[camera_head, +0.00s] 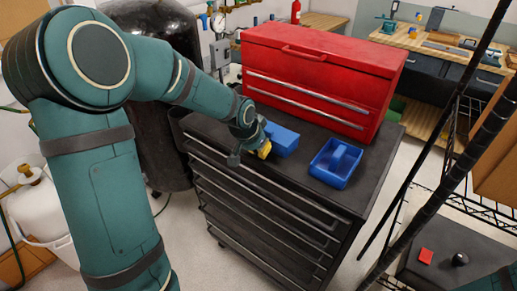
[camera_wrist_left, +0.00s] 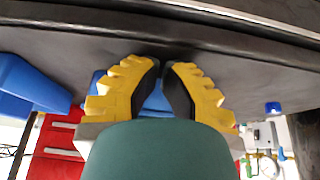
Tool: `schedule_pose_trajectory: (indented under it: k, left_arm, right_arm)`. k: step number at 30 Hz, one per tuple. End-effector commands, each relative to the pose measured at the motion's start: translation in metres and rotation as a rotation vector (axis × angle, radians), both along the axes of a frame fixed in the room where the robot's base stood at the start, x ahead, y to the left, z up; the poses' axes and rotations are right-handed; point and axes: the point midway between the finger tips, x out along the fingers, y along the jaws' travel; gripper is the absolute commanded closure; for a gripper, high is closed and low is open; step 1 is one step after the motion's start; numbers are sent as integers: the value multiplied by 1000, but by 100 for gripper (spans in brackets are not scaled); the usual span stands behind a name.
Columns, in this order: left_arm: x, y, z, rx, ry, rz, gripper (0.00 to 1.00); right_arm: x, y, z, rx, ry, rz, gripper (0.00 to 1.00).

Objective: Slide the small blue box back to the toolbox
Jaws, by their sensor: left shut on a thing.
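The small blue box (camera_head: 282,139) stands on the black cabinet top, in front of the red toolbox (camera_head: 320,70). In the head view my left gripper (camera_head: 264,149) is low at the box's left front side, its yellow fingertips against it. In the left wrist view the yellow fingers (camera_wrist_left: 166,70) are close together, and blue of the box (camera_wrist_left: 156,102) shows behind and between them. The fingers hide much of the box there, and the exact contact is hard to see. The toolbox also shows in the left wrist view (camera_wrist_left: 58,150). My right gripper is not in view.
A blue open tray (camera_head: 335,180) with a raised middle stands to the right of the box on the cabinet top (camera_head: 300,187). The cabinet's front edge is close to my gripper. Dark posts of a wire shelf (camera_head: 440,185) stand to the right.

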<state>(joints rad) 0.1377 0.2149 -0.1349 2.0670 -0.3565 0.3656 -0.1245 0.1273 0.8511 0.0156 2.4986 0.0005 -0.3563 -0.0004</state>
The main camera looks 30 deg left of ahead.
Motion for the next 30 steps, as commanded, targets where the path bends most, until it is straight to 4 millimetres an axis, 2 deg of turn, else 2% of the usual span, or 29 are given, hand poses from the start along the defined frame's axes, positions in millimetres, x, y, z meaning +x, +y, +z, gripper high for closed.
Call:
schedule_pose_trajectory:
  k: [13,30]
  left_arm:
    - [2,0,2,0,0,0,100]
    - [27,-3,3,0,0,-1,100]
  right_arm:
    - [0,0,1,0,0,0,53]
    - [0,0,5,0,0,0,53]
